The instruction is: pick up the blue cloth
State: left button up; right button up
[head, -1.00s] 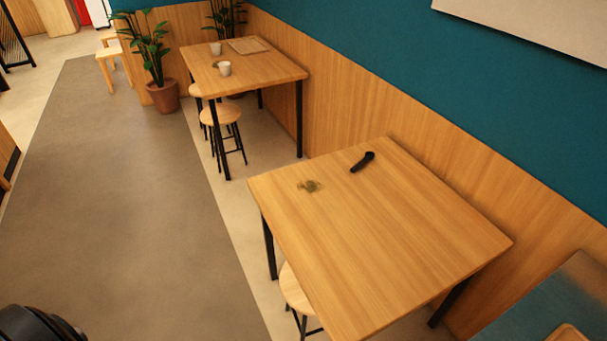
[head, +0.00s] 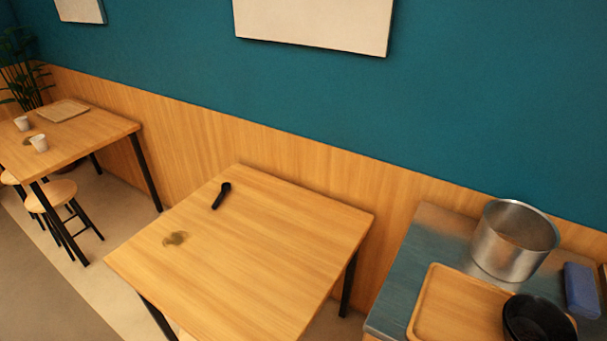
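A blue folded cloth (head: 581,290) lies on the metal counter at the right edge of the head view. It is to the right of a steel pot and behind a black bowl. Neither of my grippers shows in this view, and nothing is seen touching the cloth.
The metal counter (head: 437,240) holds the steel pot (head: 513,242), a wooden tray (head: 447,306) and black bowls (head: 537,322). A wooden table (head: 290,240) with a black utensil (head: 221,196) and a dark stain (head: 175,239) stands left of it. Another table (head: 85,140) is farther left.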

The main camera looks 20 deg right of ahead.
aim_at(582, 298)
jog(key=z, duration=2.3)
